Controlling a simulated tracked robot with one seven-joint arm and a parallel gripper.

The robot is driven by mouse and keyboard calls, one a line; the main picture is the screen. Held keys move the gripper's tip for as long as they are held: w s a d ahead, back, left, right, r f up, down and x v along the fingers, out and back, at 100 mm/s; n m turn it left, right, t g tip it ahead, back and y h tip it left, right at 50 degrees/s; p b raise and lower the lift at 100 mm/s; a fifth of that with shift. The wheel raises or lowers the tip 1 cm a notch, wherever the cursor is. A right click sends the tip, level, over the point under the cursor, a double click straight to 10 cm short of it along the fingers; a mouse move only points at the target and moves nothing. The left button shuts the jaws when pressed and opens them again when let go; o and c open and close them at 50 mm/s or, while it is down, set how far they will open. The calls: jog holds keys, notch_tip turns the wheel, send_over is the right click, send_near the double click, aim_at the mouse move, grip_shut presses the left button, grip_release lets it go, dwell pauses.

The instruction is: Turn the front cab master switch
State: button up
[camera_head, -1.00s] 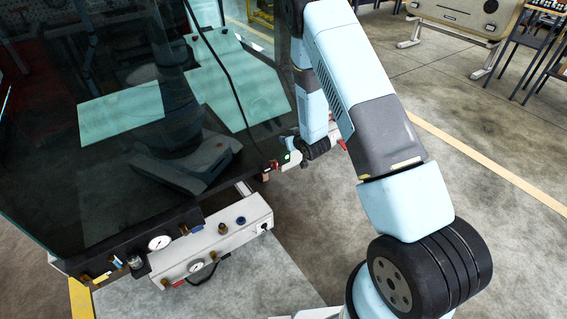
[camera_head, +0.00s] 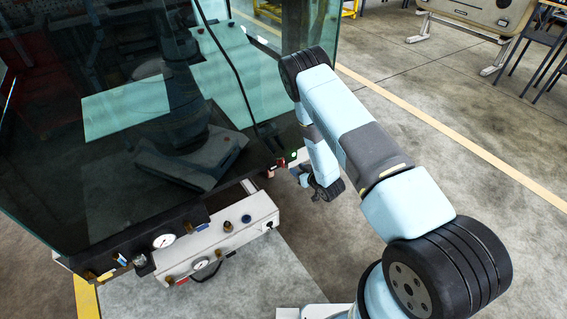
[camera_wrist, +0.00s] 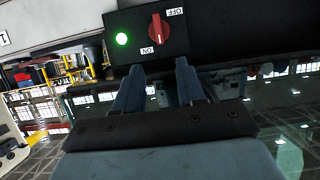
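The master switch is a red rotary knob (camera_wrist: 158,29) on a dark panel in the wrist view, with an OFF label at its upper right and an ON label at its lower left. A green lamp (camera_wrist: 122,39) is lit to its left. My gripper (camera_wrist: 160,66) is open, with its two fingers apart just below the knob in the picture and nothing between them. I see no contact with the knob. In the head view the green lamp (camera_head: 294,154) shows small at the cab's lower corner, with my wrist close to its right.
The cab's dark glass (camera_head: 120,150) fills the left. A white box with gauges (camera_head: 215,245) sticks out below it, near my arm.

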aim_at(283, 161)
jog(key=x, duration=1.1)
jog(key=shift+w+a, duration=0.15)
jog(key=shift+a, duration=0.05)
jog(key=shift+c, duration=0.4)
grip_shut()
jog(key=shift+a, duration=0.3)
jog(key=shift+d, duration=0.1)
